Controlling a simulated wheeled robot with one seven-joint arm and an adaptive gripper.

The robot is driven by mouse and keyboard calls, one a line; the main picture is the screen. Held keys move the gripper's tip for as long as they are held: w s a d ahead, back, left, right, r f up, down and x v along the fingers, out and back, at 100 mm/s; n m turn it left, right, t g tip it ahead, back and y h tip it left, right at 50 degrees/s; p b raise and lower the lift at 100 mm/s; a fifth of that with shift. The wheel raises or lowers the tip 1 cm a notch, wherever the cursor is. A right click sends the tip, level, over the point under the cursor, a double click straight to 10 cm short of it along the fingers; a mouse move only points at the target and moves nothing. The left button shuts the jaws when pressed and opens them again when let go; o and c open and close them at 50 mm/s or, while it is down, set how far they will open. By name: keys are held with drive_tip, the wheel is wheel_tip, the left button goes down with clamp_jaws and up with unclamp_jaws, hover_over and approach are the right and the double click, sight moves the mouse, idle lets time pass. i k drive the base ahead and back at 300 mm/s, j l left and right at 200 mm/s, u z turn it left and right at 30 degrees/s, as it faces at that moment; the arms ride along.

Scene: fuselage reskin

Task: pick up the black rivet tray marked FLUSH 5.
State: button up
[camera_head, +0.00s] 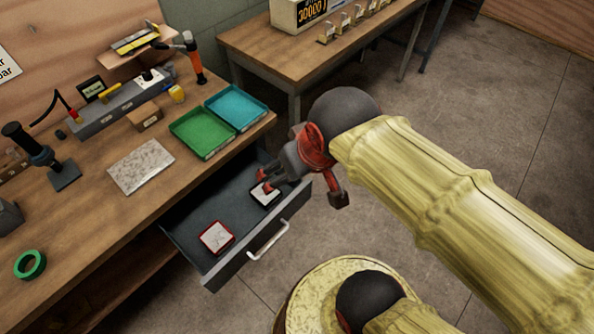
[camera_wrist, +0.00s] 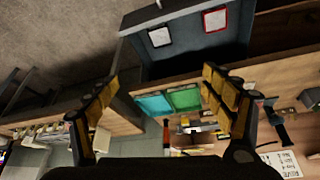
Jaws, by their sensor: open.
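A small black-rimmed tray with a pale top (camera_head: 265,195) lies in the open drawer, toward its right end. It also shows in the wrist view (camera_wrist: 159,37), near the top. Its marking is too small to read. A similar red-rimmed tray (camera_head: 216,237) lies nearer in the same drawer, and in the wrist view (camera_wrist: 215,21) to the right of the black one. My gripper (camera_head: 301,188) is over the drawer's right end, above and beside the black tray, partly overlapping it in the head view. In the wrist view its fingers (camera_wrist: 163,77) are spread wide with nothing between them.
The open drawer (camera_head: 196,227) has a front panel with a metal handle (camera_head: 268,241). Above it, the wooden bench holds a green bin (camera_head: 202,131), a teal bin (camera_head: 236,107), a pale plate (camera_head: 141,166) and tools. A second table (camera_head: 330,45) stands behind.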

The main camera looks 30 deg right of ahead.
sight(256, 193)
drive_tip(key=z, duration=0.55)
drive_tip(key=k+j+z, duration=0.1)
drive_tip(key=j+z, duration=0.25)
drive_tip(key=k+j+z, duration=0.15)
drive_tip(key=j+z, duration=0.25)
drive_tip(key=k+j+z, duration=0.2)
drive_tip(key=z, duration=0.15)
drive_tip(key=i, duration=0.3)
drive_tip(key=l, duration=0.05)
